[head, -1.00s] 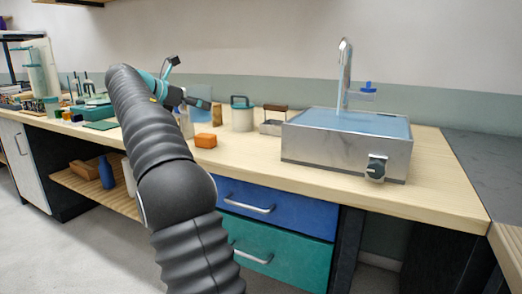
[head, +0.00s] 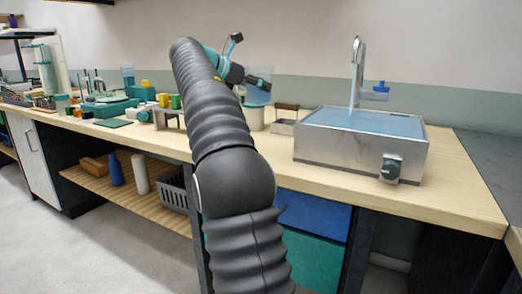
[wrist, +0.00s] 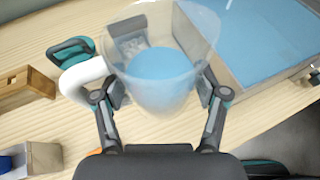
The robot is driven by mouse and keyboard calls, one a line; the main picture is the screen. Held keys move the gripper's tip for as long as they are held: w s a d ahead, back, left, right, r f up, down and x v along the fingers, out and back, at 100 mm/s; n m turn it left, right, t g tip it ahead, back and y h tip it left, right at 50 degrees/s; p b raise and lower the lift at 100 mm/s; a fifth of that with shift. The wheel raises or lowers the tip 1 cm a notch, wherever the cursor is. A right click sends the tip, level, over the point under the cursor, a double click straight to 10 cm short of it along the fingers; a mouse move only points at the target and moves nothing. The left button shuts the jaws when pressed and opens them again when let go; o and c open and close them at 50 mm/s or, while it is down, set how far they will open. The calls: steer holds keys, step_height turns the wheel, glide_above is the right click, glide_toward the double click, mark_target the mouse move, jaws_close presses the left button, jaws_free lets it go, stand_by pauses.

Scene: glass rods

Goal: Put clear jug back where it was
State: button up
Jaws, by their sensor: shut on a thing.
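The clear jug (wrist: 160,45) is see-through with blue liquid in its lower part. My gripper (wrist: 162,92) is shut on it in the wrist view, one finger on each side. In the head view the jug (head: 258,92) shows faintly at the tip of my gripper (head: 256,80), held above the worktop (head: 455,190) in front of the white canister. My arm hides part of the worktop in the head view.
A metal basin (head: 340,150) of blue water with a tap (head: 357,70) stands to the right. Teal equipment (head: 112,106) and small blocks stand to the left.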

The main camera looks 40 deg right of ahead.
mark_target(250, 95)
step_height(250, 95, down, 4)
steer(key=shift+s+r, duration=0.1)
steer(key=shift+r, duration=0.1)
steer(key=shift+f+b, duration=1.35)
steer(key=shift+f, duration=3.85)
steer(key=shift+f, duration=0.15)
steer(key=o, duration=1.3)
steer(key=shift+a+r, duration=0.2)
steer(key=p+v, duration=0.1)
steer(key=v, duration=1)
steer(key=shift+a+r, duration=0.1)
steer(key=shift+a, duration=0.25)
